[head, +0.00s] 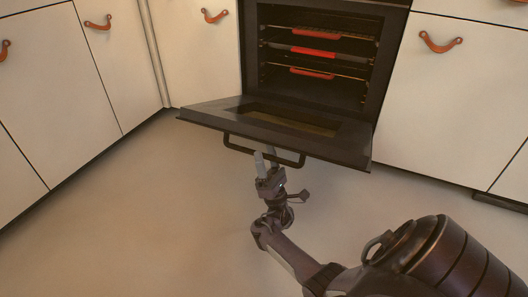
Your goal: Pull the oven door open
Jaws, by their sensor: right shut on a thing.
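The oven (390,60) is black and stands between white cabinets at the back. Its door (345,150) is hinged down to a low, nearly flat angle, and the lit cavity shows above it. A dark bar handle (238,147) runs along the door's outer edge. My right gripper (265,155) comes from below, and its fingers are shut on the handle near the bar's middle. My left gripper is not in the picture.
Inside the oven are racks with red-edged fronts (316,52). White cabinets with orange leather pulls (440,42) flank it on both sides. The beige floor (130,220) in front is clear.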

